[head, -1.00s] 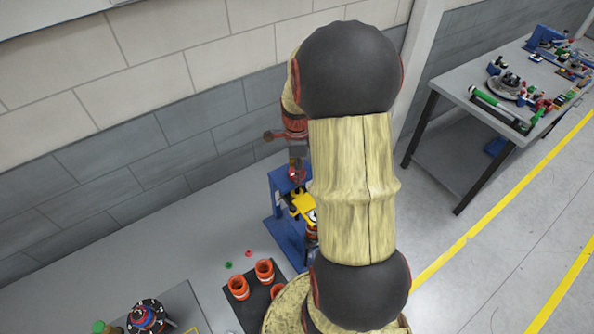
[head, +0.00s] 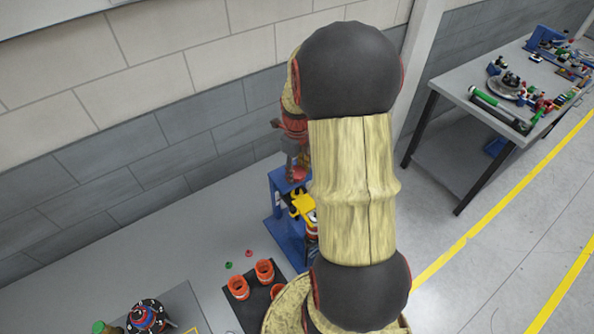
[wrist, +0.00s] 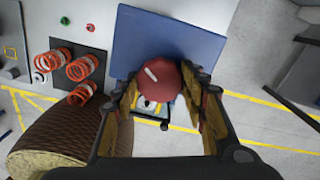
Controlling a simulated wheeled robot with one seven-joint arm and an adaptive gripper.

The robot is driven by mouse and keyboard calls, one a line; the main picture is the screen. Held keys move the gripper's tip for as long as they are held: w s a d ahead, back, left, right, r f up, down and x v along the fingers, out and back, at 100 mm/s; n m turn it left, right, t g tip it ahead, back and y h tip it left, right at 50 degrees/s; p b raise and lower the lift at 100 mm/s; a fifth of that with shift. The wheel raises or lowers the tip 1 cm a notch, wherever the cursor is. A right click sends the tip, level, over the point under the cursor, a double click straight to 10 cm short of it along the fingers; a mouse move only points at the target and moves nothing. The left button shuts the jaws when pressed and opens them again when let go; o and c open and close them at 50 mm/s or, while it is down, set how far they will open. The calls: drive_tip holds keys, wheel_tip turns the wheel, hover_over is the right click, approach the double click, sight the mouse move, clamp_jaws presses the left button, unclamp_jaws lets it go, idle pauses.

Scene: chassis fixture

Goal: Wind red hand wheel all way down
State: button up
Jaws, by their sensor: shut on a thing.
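The red hand wheel (wrist: 158,82) is in the middle of the wrist view, round, with a pale mark on its face. In the head view the red hand wheel (head: 299,174) shows partly under my gripper, at the top of the blue fixture (head: 283,232). My gripper (wrist: 160,85) has a finger on either side of the wheel and is shut on it. Its fingertips partly hide the wheel's edges. The blue fixture also fills the upper middle of the wrist view (wrist: 130,38). A yellow part (head: 303,204) sits below the wheel, partly hidden by my arm.
Orange springs (head: 265,271) stand on a black mat (head: 245,303) left of the fixture. Small green (head: 228,265) and red (head: 249,253) pieces lie behind them. A wall is close behind. A second table (head: 450,85) with assorted parts stands at the right.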

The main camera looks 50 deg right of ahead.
drive_tip(key=m, duration=0.7)
drive_tip(key=o, duration=1.1)
drive_tip(key=n, duration=0.6)
drive_tip(key=shift+n, duration=0.3)
drive_tip(key=n, duration=1.2)
drive_tip(key=shift+n, duration=0.3)
drive_tip(key=n, duration=0.6)
